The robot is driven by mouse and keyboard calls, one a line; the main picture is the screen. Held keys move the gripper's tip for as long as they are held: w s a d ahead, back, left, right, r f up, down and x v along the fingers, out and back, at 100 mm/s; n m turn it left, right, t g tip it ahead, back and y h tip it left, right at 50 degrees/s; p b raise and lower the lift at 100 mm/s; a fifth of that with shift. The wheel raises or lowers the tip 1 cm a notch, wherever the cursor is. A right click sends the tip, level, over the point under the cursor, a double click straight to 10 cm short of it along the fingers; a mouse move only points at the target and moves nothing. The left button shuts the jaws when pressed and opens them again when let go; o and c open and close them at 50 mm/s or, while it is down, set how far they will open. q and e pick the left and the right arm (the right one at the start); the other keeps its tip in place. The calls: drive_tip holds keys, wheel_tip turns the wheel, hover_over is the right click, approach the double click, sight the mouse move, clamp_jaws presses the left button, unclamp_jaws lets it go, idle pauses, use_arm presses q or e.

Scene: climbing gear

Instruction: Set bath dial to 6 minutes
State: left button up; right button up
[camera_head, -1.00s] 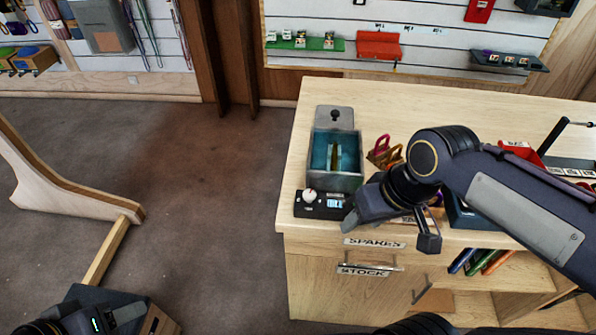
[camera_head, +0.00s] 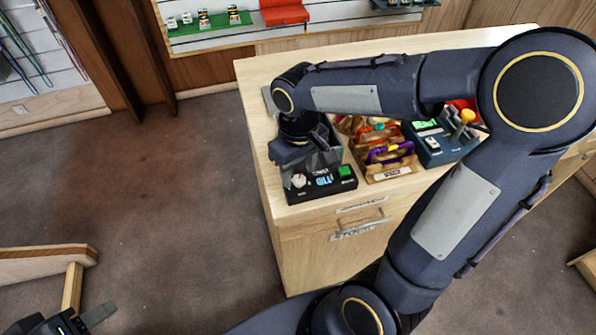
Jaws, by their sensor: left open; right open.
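The bath (camera_head: 328,158) stands at the counter's left end, its basin mostly hidden by my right arm. Its black front panel (camera_head: 318,194) carries a pale round dial (camera_head: 299,181), a lit blue display (camera_head: 322,181) and a green button (camera_head: 346,171). The display's digits and the dial's setting are too small to read surely. My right gripper (camera_head: 296,155) is open, pointing down just behind and above the dial; I cannot tell whether it touches the bath. My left gripper (camera_head: 80,320) is open and empty, low at the left edge, far from the bath.
A wooden stand (camera_head: 50,262) is at lower left. The carpet between is clear.

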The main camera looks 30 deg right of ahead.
drive_tip(key=shift+f, duration=0.75)
drive_tip(key=c, duration=1)
drive_tip(key=shift+m, duration=0.8)
drive_tip(key=o, duration=1)
